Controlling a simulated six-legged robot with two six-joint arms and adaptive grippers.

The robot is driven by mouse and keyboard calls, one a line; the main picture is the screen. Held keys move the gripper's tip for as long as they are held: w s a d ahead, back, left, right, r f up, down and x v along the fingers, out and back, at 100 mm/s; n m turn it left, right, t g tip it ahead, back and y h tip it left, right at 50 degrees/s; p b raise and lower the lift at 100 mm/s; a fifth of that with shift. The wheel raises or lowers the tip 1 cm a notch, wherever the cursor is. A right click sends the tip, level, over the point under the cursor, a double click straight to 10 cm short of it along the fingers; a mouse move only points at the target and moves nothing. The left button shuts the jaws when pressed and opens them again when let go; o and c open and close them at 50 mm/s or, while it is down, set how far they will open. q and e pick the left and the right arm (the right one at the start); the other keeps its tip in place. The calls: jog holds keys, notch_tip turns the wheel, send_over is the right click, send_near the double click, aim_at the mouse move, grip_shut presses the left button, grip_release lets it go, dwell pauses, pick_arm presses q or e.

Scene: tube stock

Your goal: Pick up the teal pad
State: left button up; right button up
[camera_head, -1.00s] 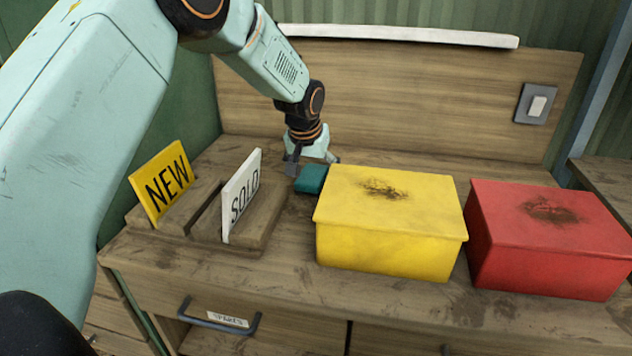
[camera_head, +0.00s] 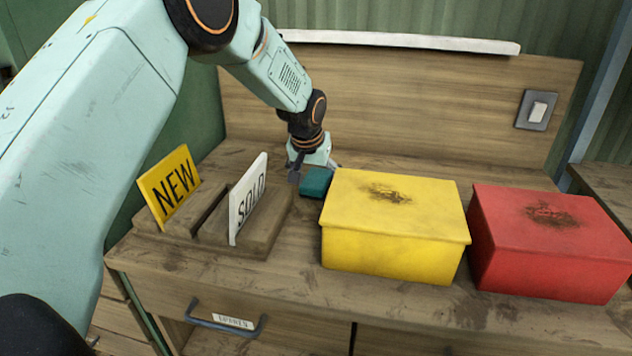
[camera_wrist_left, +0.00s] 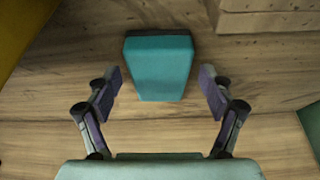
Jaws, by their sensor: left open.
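The teal pad (camera_head: 315,182) lies on the wooden bench, just left of the yellow box in the head view. In the left wrist view the teal pad (camera_wrist_left: 160,65) has a dark strip along its far edge. My left gripper (camera_head: 310,172) is low behind the pad. In the wrist view my left gripper (camera_wrist_left: 160,90) is open, with one finger on each side of the pad's near end and a gap to it on both sides. The fingertips are partly hidden in the head view. My right gripper is not in view.
A yellow box (camera_head: 395,225) stands close right of the pad, with a red box (camera_head: 550,245) beyond it. A wooden rack (camera_head: 270,230) at the left holds a yellow NEW sign (camera_head: 170,186) and a white SOLD sign (camera_head: 248,198). A back panel (camera_head: 420,110) rises behind.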

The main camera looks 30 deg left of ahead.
aim_at(316, 179)
pick_arm(q)
jog(key=shift+w+f, duration=0.15)
jog(key=shift+w, duration=0.05)
jog(key=shift+s, duration=0.2)
jog(key=c, duration=0.4)
jog(key=shift+w, duration=0.1)
jog(key=c, duration=0.9)
jog(key=shift+o, duration=0.2)
jog(key=shift+r+b, duration=0.35)
jog(key=shift+b, duration=0.1)
notch_tip(316, 179, up, 10)
jog(key=p, duration=0.2)
